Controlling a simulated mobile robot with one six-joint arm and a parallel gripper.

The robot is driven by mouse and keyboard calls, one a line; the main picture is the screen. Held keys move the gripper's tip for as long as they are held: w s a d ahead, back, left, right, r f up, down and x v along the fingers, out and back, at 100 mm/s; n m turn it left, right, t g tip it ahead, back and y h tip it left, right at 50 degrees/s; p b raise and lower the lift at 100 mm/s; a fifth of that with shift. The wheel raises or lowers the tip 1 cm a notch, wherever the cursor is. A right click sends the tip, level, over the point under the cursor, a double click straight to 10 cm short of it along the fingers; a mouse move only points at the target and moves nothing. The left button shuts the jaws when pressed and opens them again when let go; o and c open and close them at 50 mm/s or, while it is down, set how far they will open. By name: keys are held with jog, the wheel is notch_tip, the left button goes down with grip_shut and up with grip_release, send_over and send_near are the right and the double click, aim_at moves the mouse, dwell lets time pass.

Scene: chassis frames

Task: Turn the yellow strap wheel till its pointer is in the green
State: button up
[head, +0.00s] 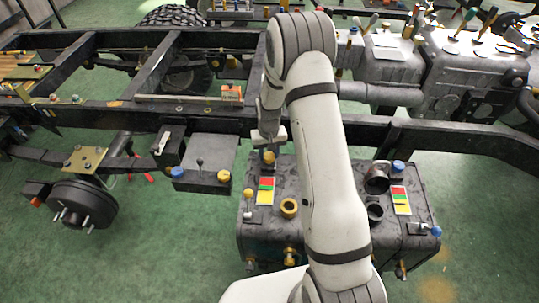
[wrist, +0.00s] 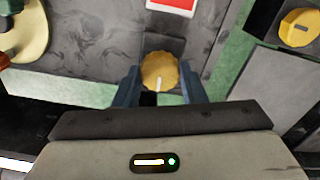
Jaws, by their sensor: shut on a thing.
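The yellow strap wheel (wrist: 160,71) is a scalloped knob with a pale pointer mark. In the wrist view the mark points down, toward my palm and away from the coloured card. My gripper (wrist: 160,88) has its two blue fingers on either side of the wheel and is shut on it. In the head view my gripper (head: 269,142) is above the wheel (head: 268,158) at the back edge of the dark tank (head: 320,195), partly hidden by my arm. The card (head: 265,190) beside it shows red, green and yellow; in the wrist view only its red end (wrist: 172,4) shows.
A second card (head: 401,200) and blue knob (head: 397,166) are right of my arm. The frame rail (head: 440,142) runs behind.

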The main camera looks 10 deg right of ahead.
aim_at(269, 156)
jog(key=shift+m, duration=0.3)
jog(key=o, duration=1)
jog(key=shift+r, duration=3.9)
